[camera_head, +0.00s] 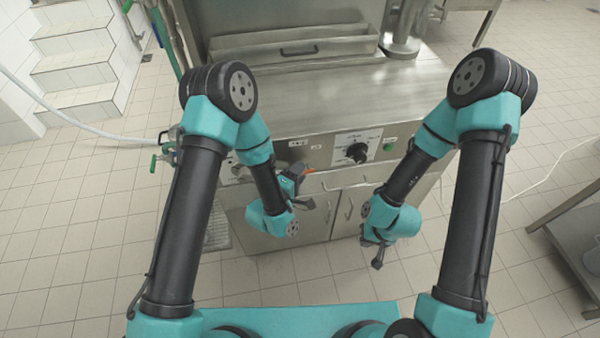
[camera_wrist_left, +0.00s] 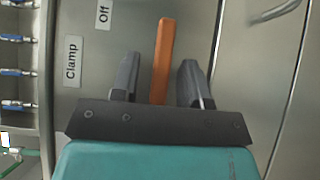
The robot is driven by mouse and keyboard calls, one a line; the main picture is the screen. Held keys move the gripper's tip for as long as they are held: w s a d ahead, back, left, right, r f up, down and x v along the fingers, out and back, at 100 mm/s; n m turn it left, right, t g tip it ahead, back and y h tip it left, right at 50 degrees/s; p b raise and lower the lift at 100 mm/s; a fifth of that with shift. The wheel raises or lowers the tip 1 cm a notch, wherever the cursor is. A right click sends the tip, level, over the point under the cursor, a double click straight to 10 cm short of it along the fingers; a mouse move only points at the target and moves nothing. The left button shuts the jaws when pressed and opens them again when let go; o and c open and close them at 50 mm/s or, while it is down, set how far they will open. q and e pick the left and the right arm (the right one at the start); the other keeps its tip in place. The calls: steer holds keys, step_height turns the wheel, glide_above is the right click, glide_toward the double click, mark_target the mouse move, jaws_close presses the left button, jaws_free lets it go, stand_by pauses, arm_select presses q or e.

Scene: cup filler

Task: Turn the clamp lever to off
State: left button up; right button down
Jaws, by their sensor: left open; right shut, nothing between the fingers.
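The clamp lever is an orange bar (camera_wrist_left: 163,60) in the left wrist view, upright in the picture between my left gripper's fingers (camera_wrist_left: 160,80). Gaps show on both sides, so the fingers are open around it, not pressed on it. In the head view a bit of the orange lever (camera_head: 309,170) shows beside my left gripper (camera_head: 303,188), at the front of the steel machine. The "Clamp" label (camera_wrist_left: 72,61) and the "Off" label (camera_wrist_left: 104,14) are left of the lever in the wrist view. My right gripper (camera_head: 378,262) is shut and empty, low in front of the machine.
The steel machine (camera_head: 330,95) has a black dial (camera_head: 357,152) and a green button (camera_head: 388,147) on its front panel. Cabinet doors (camera_head: 350,208) are below. Green-handled valves (camera_head: 165,150) are at its left. A steel table (camera_head: 565,210) stands at the right.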

mark_target(308, 161)
arm_select(q)
steer(key=shift+c, duration=0.3)
jaws_close()
steer(key=shift+r, duration=0.1)
steer(key=shift+r+m+g+y, duration=0.4)
steer(key=shift+m+g+y, duration=0.3)
steer(key=shift+m, duration=0.1)
steer(key=m+y, duration=0.1)
steer(key=r+m+g+y, duration=0.1)
steer(key=shift+d+r+g+y, duration=0.15)
steer(key=shift+d+g+y, duration=0.15)
steer(key=shift+d, duration=0.1)
steer(key=m+g+y, duration=0.1)
steer(key=y, duration=0.1)
steer(key=d+r+m+y, duration=0.1)
steer(key=m+y, duration=0.1)
steer(key=shift+w+d+g, duration=0.15)
steer(key=shift+g, duration=0.25)
steer(key=shift+w+d+r+m+g+y, duration=0.15)
steer(key=shift+d+m+y, duration=0.15)
steer(key=shift+y, duration=0.35)
steer(key=shift+s+d+m+g+y, duration=0.1)
steer(key=shift+d+m+y, duration=0.15)
steer(key=shift+m+y, duration=0.3)
steer(key=shift+w+d+r+m+g+y, duration=0.15)
steer(key=shift+d+m+y, duration=0.1)
steer(key=shift+y, duration=0.45)
